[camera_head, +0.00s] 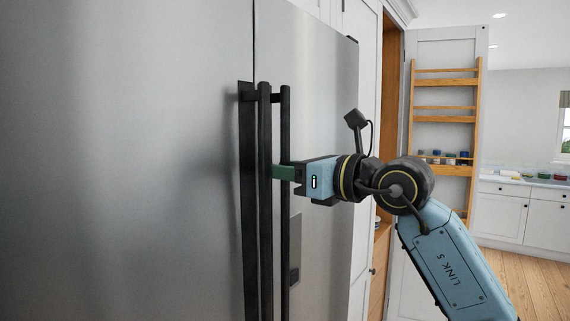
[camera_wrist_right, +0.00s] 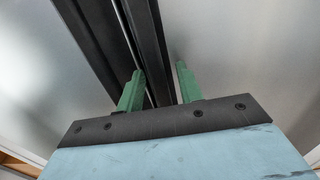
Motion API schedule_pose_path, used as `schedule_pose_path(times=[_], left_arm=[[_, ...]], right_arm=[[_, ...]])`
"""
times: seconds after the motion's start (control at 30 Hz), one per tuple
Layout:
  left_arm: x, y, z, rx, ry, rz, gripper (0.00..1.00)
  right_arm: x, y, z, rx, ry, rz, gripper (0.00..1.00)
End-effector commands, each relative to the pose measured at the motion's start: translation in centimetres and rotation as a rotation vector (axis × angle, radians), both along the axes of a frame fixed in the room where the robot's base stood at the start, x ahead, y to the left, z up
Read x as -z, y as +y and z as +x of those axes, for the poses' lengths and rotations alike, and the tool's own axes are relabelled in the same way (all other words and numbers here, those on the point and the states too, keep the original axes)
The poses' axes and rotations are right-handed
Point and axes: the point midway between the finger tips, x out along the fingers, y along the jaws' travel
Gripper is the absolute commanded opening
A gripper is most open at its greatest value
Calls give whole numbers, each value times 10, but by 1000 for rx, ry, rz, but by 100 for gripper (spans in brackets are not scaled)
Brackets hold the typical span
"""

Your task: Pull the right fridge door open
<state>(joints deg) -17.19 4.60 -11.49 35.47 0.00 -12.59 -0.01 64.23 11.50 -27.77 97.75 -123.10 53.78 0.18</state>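The right fridge door (camera_head: 325,120) is a brushed steel panel, with no clear gap at the seam beside the left fridge door (camera_head: 130,160). Its long black vertical handle (camera_head: 285,125) stands close beside the left door's black handle (camera_head: 265,220). My right gripper (camera_head: 283,172) reaches in from the right at mid-height of the handle. In the wrist view, its green fingers (camera_wrist_right: 158,82) are spread, with the right door's handle (camera_wrist_right: 148,35) between them. One finger sits by the gap between the two handles; the other is apart from the bar. My left gripper is out of view.
A dark recessed panel (camera_head: 295,250) is on the right door, below my gripper. Right of the fridge, an open white cabinet door carries a wooden rack (camera_head: 445,112) with jars. White base cabinets (camera_head: 525,215) stand farther back, with open wooden floor (camera_head: 525,285) before them.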

Motion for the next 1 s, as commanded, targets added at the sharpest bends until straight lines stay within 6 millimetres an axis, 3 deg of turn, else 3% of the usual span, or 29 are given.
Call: schedule_pose_path(times=[0.23, 0.53, 1.0], left_arm=[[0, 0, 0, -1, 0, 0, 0], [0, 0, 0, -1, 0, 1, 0], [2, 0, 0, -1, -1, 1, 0]], right_arm=[[0, 1, 1, 0, -1, -1, 36], [0, 0, 0, 0, 0, 0, 0], [1, -9, -3, -12, -2, -1, 0]])
